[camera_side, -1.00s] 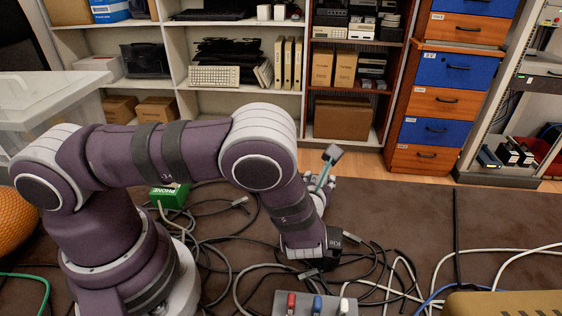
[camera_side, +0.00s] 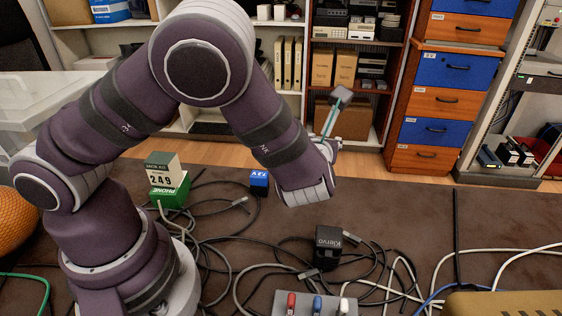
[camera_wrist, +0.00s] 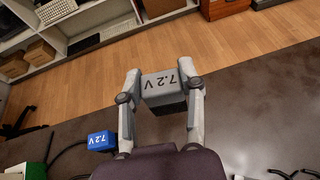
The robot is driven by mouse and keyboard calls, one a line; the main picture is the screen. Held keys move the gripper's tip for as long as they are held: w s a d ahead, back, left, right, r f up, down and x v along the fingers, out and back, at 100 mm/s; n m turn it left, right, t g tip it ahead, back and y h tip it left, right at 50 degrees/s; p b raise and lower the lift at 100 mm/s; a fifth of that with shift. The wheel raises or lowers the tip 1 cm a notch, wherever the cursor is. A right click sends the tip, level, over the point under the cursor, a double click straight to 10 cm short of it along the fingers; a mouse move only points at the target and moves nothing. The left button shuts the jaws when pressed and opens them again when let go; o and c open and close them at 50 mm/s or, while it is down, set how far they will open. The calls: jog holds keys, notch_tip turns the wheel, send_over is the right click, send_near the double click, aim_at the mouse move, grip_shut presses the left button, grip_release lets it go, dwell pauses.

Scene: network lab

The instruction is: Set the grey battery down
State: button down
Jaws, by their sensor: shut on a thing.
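The grey battery (camera_wrist: 162,85), marked 7.2 V, sits between the fingers of my gripper (camera_wrist: 161,80) in the wrist view. The fingers are shut on its two sides. In the side view the battery is a small grey block (camera_side: 341,97) at the end of my gripper (camera_side: 336,104), which reaches up and away from the wrist. It is held in the air, in front of the shelves in the picture. Its hidden faces cannot be seen.
A blue 7.2 V battery (camera_side: 259,179) stands on the brown table (camera_side: 420,215). A black Klervo box (camera_side: 328,246) stands among dark cables. The table's right back is mostly clear.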

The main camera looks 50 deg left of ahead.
jog(key=w+d+r+m+t+h, duration=0.1)
jog(key=w+d+m+t+h, duration=0.2)
jog(key=d+m+h, duration=0.75)
jog(key=d+f+n, duration=0.1)
jog(key=f, duration=0.2)
jog(key=d+f+n+y, duration=0.1)
jog(key=f, duration=0.2)
jog(key=d+f+n+y, duration=0.1)
jog(key=f, duration=0.2)
jog(key=shift+s+d, duration=0.1)
jog(key=shift+d, duration=0.15)
jog(key=shift+f, duration=0.4)
jog(key=shift+f, duration=0.1)
jog(key=c, duration=0.7)
grip_release()
jog(key=shift+o, duration=0.2)
